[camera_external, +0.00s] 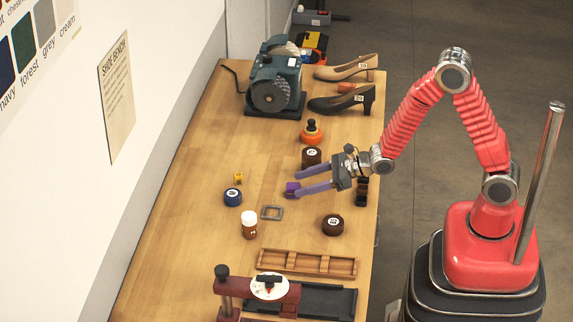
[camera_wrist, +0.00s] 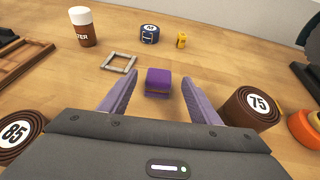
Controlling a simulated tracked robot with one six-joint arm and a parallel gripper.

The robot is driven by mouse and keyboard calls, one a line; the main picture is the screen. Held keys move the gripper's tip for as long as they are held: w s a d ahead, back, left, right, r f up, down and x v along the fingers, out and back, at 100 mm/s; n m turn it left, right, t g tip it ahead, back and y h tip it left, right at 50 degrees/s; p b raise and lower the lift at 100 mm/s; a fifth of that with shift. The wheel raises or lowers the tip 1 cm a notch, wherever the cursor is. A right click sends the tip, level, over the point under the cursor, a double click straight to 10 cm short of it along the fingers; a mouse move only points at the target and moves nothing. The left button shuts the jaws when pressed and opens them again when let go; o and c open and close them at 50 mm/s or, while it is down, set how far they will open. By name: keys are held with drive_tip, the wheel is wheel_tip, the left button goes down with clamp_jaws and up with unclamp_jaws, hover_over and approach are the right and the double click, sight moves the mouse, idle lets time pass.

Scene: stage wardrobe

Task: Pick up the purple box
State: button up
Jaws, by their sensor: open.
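The purple box (camera_wrist: 158,82) is a small cube on the wooden bench, in the middle of the wrist view. It lies ahead of and between the fingertips of my gripper (camera_wrist: 158,92), one purple-grey finger on each side, with a gap to both. In the external view the purple box (camera_external: 292,188) shows at the fingertips of my gripper (camera_external: 298,184), partly hidden by a finger. My gripper is open and holds nothing.
A brown roll marked 75 (camera_wrist: 250,106) stands close to the right finger; another marked 85 (camera_wrist: 18,132) is at left. A grey square frame (camera_wrist: 119,62), white-capped bottle (camera_wrist: 83,27), blue roll (camera_wrist: 149,34) and yellow piece (camera_wrist: 181,40) stand beyond the box.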

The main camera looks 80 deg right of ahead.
sight(295, 186)
drive_tip(key=shift+x, duration=2.05)
drive_tip(key=shift+c, duration=0.6)
drive_tip(key=c, duration=1)
drive_tip(key=shift+r, duration=0.1)
drive_tip(key=shift+r, duration=4.95)
